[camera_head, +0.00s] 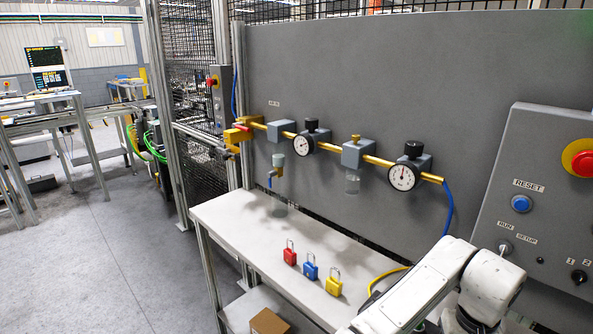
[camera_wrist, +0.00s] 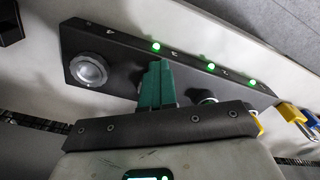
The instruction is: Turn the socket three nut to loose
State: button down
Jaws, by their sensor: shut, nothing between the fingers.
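In the wrist view, a dark bar (camera_wrist: 130,45) with pale number marks and several lit green lights runs diagonally. A large round silver nut (camera_wrist: 89,70) sits at its left end. A smaller round metal part (camera_wrist: 208,97) shows partly behind my gripper. My gripper's green fingers (camera_wrist: 160,72) are shut and empty, in front of the middle of the bar. They hide part of it. I cannot tell whether they touch it, or which part is the socket three nut. In the head view the bar and my gripper are out of sight.
A white bench (camera_head: 230,215) bears red (camera_head: 290,257), blue (camera_head: 310,271) and yellow (camera_head: 333,287) padlocks. A grey panel (camera_head: 370,80) behind carries a yellow air line with gauges. A control box (camera_head: 535,230) stands at right, close to my arm.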

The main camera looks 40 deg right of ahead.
jog(key=shift+s+d+f+p, duration=0.15)
jog(key=shift+s+f+p, duration=0.65)
jog(key=shift+s+p, duration=0.15)
jog(key=shift+w, duration=0.2)
jog(key=shift+s, duration=0.15)
jog(key=shift+s+p, duration=0.3)
jog(key=shift+s, duration=0.05)
jog(key=r+p, duration=0.2)
jog(key=r, duration=0.1)
jog(key=d+r+p, duration=0.1)
jog(key=p, duration=0.1)
jog(key=shift+s+r, duration=0.2)
jog(key=shift+s, duration=0.15)
jog(key=shift+w+a+r, duration=0.1)
jog(key=shift+w+r, duration=0.05)
jog(key=shift+r, duration=0.4)
jog(key=shift+w+a+r, duration=0.1)
jog(key=shift+w+r, duration=0.05)
jog(key=shift+r, duration=0.35)
jog(key=shift+w, duration=0.15)
